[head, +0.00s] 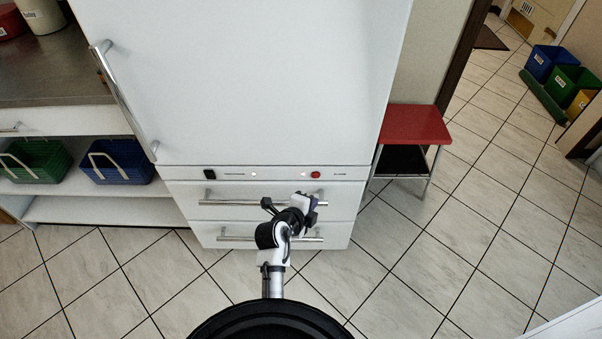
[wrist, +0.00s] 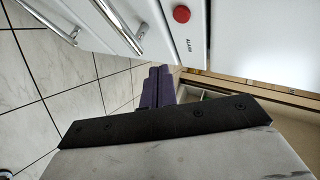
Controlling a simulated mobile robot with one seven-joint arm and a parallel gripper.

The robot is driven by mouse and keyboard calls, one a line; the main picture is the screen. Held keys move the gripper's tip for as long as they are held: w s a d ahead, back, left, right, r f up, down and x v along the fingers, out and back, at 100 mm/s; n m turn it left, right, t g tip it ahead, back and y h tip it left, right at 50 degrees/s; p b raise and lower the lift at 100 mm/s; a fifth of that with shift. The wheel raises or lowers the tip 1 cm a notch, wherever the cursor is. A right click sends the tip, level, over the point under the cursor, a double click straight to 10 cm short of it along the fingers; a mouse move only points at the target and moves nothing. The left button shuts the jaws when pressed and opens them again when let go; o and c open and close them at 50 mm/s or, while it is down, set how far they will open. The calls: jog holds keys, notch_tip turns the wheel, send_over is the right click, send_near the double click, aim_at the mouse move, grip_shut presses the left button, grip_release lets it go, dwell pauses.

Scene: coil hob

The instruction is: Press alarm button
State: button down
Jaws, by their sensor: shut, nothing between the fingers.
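The alarm button (head: 315,174) is a small round red button on the strip between the tall white fridge door and the drawers below, towards the right. In the wrist view it shows as a red disc (wrist: 181,14) near the top, beside the printed word ALARM. My gripper (head: 313,202) is in front of the upper drawer, just below the button in the head view. In the wrist view its dark purple fingers (wrist: 158,85) are together and empty. They are apart from the button, below it in that picture.
The upper drawer's metal handle (head: 262,199) is close behind my gripper. A black switch (head: 209,174) is at the strip's left end. A red-topped stool (head: 414,125) stands right of the fridge. Shelves with a green basket (head: 35,160) and a blue basket (head: 118,162) are at left. Tiled floor is open at right.

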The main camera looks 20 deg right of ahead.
aim_at(316, 175)
jog(key=shift+s+d+f+m+g, duration=0.3)
jog(key=shift+s+f+m, duration=0.1)
jog(key=shift+s+f, duration=0.3)
jog(key=shift+w, duration=0.15)
jog(key=w, duration=0.2)
jog(key=w+d, duration=0.1)
jog(key=w, duration=0.1)
jog(key=w+d+b, duration=0.1)
jog(key=w, duration=0.2)
jog(key=shift+w+f, duration=0.1)
jog(key=shift+f, duration=0.05)
jog(key=shift+w+d, duration=0.1)
jog(key=shift+w, duration=0.55)
jog(key=shift+w+b, duration=0.1)
jog(key=shift+b, duration=0.35)
dwell(0.7)
jog(key=shift+w+d, duration=0.1)
jog(key=shift+w, duration=0.2)
